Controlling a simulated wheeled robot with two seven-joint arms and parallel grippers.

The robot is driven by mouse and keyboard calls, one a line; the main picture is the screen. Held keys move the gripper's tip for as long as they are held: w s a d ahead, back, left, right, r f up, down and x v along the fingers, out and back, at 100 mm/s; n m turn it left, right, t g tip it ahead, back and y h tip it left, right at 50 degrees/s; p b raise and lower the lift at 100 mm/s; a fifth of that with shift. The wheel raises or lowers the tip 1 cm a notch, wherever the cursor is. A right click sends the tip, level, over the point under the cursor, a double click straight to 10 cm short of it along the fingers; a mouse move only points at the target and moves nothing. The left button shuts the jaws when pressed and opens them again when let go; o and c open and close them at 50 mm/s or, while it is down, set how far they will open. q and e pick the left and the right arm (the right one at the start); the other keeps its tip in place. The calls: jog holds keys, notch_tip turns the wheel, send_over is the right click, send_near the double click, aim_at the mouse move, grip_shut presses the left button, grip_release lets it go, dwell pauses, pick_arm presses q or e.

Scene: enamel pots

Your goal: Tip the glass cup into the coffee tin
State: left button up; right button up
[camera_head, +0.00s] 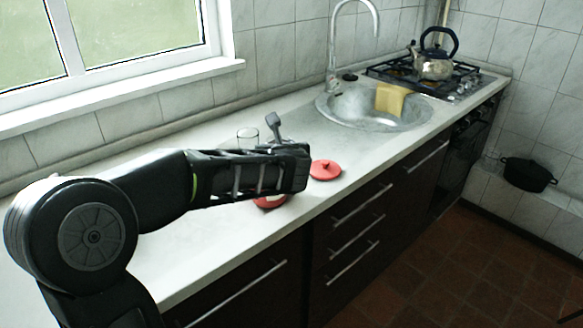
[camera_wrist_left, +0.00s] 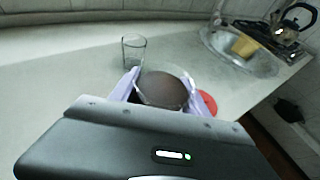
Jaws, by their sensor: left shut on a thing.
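My left gripper (camera_wrist_left: 163,88) is shut on a clear glass cup (camera_wrist_left: 178,73) with dark brown contents, held between its pale purple fingers in the left wrist view. In the head view my left gripper (camera_head: 273,124) is above the counter, and its wrist hides the held cup. A red object (camera_head: 270,202) shows just below my wrist, mostly hidden; I cannot tell whether it is the coffee tin. My right gripper is not in view.
Another clear glass (camera_head: 247,137) stands on the counter behind my arm. A red lid (camera_head: 325,169) lies right of my wrist.

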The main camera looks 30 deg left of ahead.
pick_arm(q)
jog(key=shift+w+a+r, duration=0.25)
jog(key=shift+r, duration=0.05)
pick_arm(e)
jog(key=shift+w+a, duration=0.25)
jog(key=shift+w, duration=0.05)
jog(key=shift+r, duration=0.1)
